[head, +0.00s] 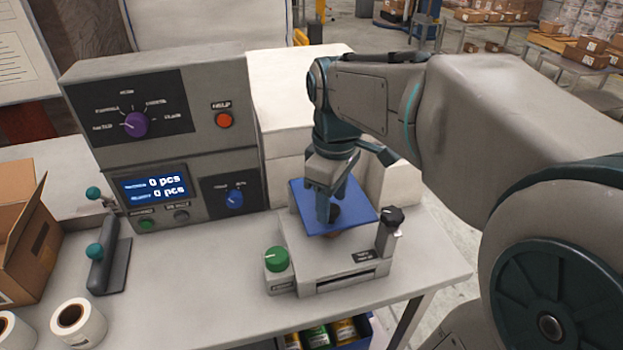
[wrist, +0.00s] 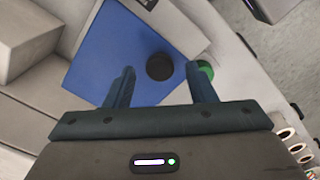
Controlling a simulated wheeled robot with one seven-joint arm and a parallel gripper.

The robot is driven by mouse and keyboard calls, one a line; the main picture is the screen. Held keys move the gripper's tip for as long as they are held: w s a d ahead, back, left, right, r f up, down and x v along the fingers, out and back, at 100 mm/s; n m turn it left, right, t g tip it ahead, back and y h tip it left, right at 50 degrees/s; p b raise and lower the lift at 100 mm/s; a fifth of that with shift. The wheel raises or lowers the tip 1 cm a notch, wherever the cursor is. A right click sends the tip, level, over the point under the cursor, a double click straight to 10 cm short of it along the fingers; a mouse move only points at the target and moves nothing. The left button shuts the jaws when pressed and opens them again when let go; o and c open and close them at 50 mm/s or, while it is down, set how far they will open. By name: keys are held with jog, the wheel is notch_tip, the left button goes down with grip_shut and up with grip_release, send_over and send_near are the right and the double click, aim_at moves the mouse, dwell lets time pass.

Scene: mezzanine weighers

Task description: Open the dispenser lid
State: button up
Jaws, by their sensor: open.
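A flat blue square lid (head: 364,217) with a dark round knob (head: 334,213) lies on top of a grey dispenser (head: 338,264) on the table. It looks like the dispenser lid and appears lowered. In the wrist view the lid (wrist: 110,45) fills the upper left, and its dark knob (wrist: 159,67) sits between the fingertips, nearer the right finger. My gripper (head: 327,215) points down over the lid, fingers apart on either side of the knob. The wrist view shows my gripper (wrist: 161,70) open with gaps beside the knob. Whether the fingertips touch the lid cannot be told.
The dispenser has a green knob (head: 277,259) at left and a black-topped post (head: 388,230) at right. A grey control panel (head: 165,130) stands to the left, white boxes (head: 298,85) behind. A cardboard box (head: 25,250) and label rolls (head: 78,322) are at far left.

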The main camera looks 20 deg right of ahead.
jog(key=shift+f, duration=0.6)
